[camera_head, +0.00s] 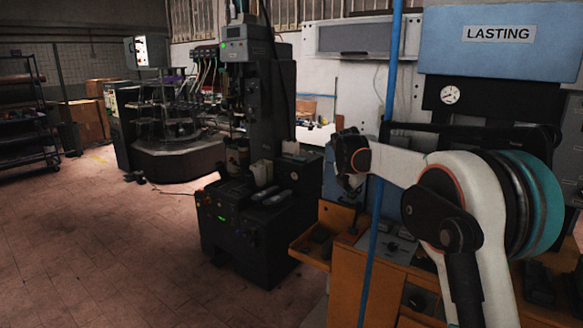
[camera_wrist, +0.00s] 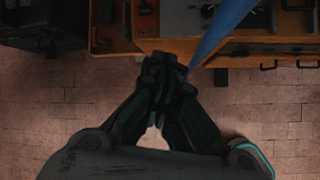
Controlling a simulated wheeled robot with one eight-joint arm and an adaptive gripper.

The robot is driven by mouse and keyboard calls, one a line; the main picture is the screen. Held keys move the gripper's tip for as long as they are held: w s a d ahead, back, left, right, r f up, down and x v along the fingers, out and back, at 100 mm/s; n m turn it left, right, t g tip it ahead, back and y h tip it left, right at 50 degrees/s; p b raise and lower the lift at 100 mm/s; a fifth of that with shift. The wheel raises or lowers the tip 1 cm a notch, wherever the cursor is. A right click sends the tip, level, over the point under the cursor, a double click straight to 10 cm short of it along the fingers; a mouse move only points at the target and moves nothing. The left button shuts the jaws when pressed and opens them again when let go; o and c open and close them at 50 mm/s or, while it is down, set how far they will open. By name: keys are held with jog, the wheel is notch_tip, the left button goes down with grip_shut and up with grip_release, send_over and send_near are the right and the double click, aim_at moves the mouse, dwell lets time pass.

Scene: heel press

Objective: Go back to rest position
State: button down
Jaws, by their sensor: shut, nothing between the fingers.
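My gripper (camera_wrist: 164,72) shows in the wrist view with its dark fingertips together and nothing between them. In that view it is over the tiled floor, with its tips overlapping the edge of the wooden bench (camera_wrist: 150,46). In the head view my white arm reaches left from the right side, and my gripper (camera_head: 352,184) hangs at its end, small and dark. There it appears just left of the blue pole (camera_head: 377,190) and in front of the wooden bench (camera_head: 343,218). The gap between gripper and bench is hard to judge.
The blue pole also crosses the wrist view (camera_wrist: 222,32) close to the fingertips. A blue machine with a LASTING sign (camera_head: 499,60) stands behind my arm. A black machine (camera_head: 250,235) stands left of the bench. Open floor (camera_head: 110,240) lies at the left.

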jog(key=s+r+m, duration=0.2)
jog(key=s+m, duration=0.2)
jog(key=s, duration=0.5)
jog(key=s+r+m+y, duration=0.1)
jog(key=s+r+m, duration=0.25)
jog(key=s, duration=0.55)
jog(key=s+r+m, duration=0.2)
jog(key=s+m, duration=0.3)
jog(key=s, duration=0.4)
jog(key=s+f+m+y, duration=0.1)
jog(key=s+f+m, duration=0.5)
jog(key=s, duration=0.6)
jog(key=s+f+m+t+b, duration=0.1)
jog(key=s+f+m, duration=0.5)
jog(key=s, duration=0.7)
jog(key=shift+s+f+m+y, duration=0.15)
jog(key=shift+s+m+y, duration=0.2)
jog(key=shift+m, duration=0.2)
